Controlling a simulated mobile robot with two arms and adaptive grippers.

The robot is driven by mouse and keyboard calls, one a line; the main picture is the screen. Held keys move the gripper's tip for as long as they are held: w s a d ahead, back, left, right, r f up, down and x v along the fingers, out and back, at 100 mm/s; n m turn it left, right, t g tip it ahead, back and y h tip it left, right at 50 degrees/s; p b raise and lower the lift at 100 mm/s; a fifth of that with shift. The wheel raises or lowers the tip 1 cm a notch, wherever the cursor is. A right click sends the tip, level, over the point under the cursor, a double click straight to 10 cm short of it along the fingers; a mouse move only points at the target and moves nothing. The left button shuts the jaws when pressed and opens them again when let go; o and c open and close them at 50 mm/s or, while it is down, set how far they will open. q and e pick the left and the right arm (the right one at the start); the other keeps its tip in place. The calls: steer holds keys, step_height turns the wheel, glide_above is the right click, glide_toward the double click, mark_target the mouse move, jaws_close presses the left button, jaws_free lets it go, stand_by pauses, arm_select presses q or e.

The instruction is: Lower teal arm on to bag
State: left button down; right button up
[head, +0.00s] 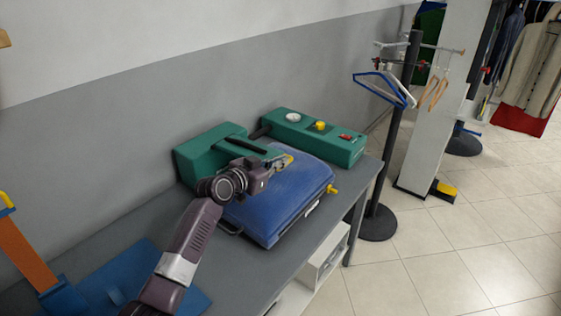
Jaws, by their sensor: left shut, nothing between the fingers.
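A teal machine (205,152) stands on the grey table against the wall. Its teal arm, with a dark strip on top, reaches right over the back of a blue bag (285,203). The bag lies flat on the table with a dark handle at its front and a yellow knob at its right side. My left gripper (275,164) is shut and empty, above the bag's back edge and close to the teal arm's end, which it partly hides. Whether it touches the arm, and whether the arm touches the bag, I cannot tell. My right gripper is not in view.
A teal control box (315,137) with white, yellow and red controls sits behind the bag. A blue board (125,285) and an orange-and-blue stand (27,255) are at the table's near left. A black pole rack (390,150) with hangers stands right of the table. Tiled floor is open farther right.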

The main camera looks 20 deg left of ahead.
mark_target(282, 180)
arm_select(q)
step_height(282, 180, down, 4)
steer(key=b, duration=0.3)
steer(key=shift+s+d+r+m+y, duration=0.1)
steer(key=shift+d+r+m+y, duration=0.05)
steer(key=shift+r+m+y, duration=0.2)
steer(key=shift+f, duration=0.4)
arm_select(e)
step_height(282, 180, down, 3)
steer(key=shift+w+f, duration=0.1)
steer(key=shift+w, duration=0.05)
arm_select(q)
steer(key=shift+d, duration=0.1)
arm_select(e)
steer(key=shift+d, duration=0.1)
